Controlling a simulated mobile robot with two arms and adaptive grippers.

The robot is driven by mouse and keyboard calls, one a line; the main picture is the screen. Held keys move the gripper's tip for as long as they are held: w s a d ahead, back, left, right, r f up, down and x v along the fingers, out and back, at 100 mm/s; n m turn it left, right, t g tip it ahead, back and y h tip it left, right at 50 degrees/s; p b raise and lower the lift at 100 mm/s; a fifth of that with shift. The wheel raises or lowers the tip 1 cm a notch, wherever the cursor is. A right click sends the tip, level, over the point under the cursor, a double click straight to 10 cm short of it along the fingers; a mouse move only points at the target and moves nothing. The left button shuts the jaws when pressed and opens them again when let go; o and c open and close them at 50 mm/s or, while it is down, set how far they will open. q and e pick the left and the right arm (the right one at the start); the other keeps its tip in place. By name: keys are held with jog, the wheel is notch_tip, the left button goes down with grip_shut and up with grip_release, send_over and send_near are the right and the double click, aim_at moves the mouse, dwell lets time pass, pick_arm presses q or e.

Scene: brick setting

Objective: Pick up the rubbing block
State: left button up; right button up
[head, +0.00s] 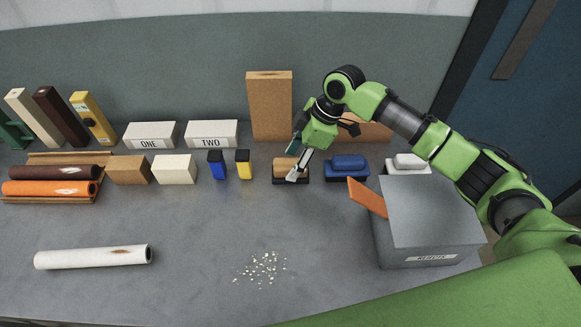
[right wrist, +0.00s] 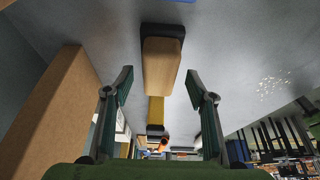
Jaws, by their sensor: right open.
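The rubbing block appears to be the wooden-topped block on a dark base (head: 281,164), standing in the row on the grey bench. In the right wrist view the same block (right wrist: 161,66) lies between and ahead of my two fingers. My right gripper (head: 297,168) points down over it, partly covering its right side. In the right wrist view my right gripper (right wrist: 160,72) is open, with one finger on each side and visible gaps to the block. Contact is not visible. My left gripper is not in view.
A blue block on a dark base (head: 347,164) stands close on the right, and a yellow block (head: 243,168) on the left. A tall cork-coloured block (head: 269,105) stands behind. A grey box (head: 425,215) with an orange flap is front right. White crumbs (head: 262,268) lie in front.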

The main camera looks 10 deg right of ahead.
jog(key=shift+x, duration=1.15)
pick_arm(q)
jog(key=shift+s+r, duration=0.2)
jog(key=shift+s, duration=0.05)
pick_arm(e)
jog(key=c, duration=1.4)
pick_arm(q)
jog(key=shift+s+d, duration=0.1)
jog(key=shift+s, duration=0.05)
pick_arm(e)
jog(key=shift+r, duration=0.1)
